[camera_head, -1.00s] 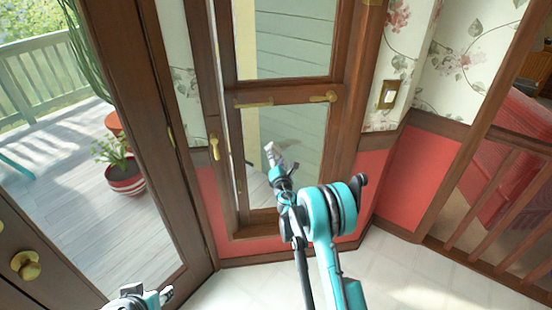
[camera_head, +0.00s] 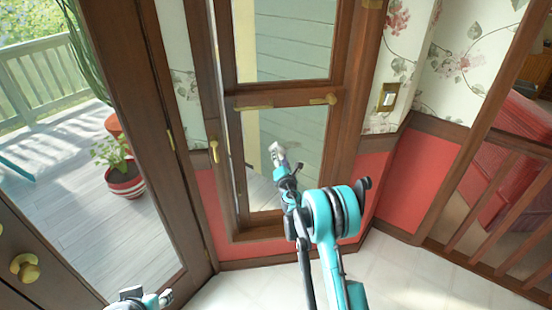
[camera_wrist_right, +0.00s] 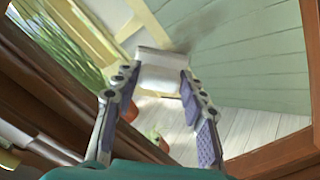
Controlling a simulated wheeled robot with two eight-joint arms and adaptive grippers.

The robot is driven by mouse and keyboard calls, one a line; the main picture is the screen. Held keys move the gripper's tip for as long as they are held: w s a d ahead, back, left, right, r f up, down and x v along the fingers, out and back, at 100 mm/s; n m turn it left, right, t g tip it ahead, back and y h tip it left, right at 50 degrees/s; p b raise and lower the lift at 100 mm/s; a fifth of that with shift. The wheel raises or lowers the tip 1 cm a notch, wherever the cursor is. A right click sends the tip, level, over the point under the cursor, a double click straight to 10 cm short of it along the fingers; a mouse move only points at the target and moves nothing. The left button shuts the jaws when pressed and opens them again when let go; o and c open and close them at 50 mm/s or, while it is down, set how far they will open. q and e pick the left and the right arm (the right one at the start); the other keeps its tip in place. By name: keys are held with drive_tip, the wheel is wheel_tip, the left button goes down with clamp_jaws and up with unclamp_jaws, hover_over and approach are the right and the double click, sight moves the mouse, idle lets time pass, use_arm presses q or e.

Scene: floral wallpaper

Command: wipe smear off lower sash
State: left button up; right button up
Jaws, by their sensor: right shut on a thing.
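The lower sash (camera_head: 315,140) is a tall glass pane in a brown wooden frame, below a crossbar with brass hardware. My right gripper (camera_head: 279,158) is in front of this pane, shut on a small white block or folded cloth (camera_wrist_right: 160,72). The white piece is at the glass or close to it; I cannot tell if it touches. In the right wrist view a faint brownish dull patch (camera_wrist_right: 182,42) shows just above and right of the white piece, possibly the smear. My left gripper (camera_head: 165,297) is at the bottom edge, far from the window, its fingers too small to judge.
A brass latch (camera_head: 214,149) is on the frame left of the pane, and a brass handle (camera_head: 323,99) is on the crossbar. A glass door (camera_head: 150,150) stands at the left, a wooden railing (camera_head: 490,215) at the right. The pale floor (camera_head: 410,275) is clear.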

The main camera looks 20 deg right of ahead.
drive_tip(key=shift+s+d, duration=0.2)
drive_tip(key=shift+d, duration=1.75)
drive_tip(key=shift+s+d, duration=0.25)
drive_tip(key=shift+d, duration=1.75)
drive_tip(key=shift+s+d, duration=0.2)
drive_tip(key=shift+d, duration=1.75)
drive_tip(key=shift+a, duration=0.1)
drive_tip(key=w+a, duration=0.1)
drive_tip(key=a, duration=1.2)
drive_tip(key=shift+w+a, duration=0.25)
drive_tip(key=shift+w, duration=0.1)
drive_tip(key=shift+s+d, duration=0.3)
drive_tip(key=shift+d, duration=2)
drive_tip(key=shift+s+d, duration=0.25)
drive_tip(key=shift+d, duration=2)
drive_tip(key=shift+s+d, duration=0.3)
drive_tip(key=shift+d, duration=2)
drive_tip(key=shift+a, duration=0.1)
drive_tip(key=shift+w+a, duration=0.2)
drive_tip(key=shift+a, duration=1.55)
drive_tip(key=shift+w+a, duration=0.25)
drive_tip(key=shift+a, duration=1.5)
drive_tip(key=shift+w+a, duration=0.2)
drive_tip(key=shift+a, duration=1.55)
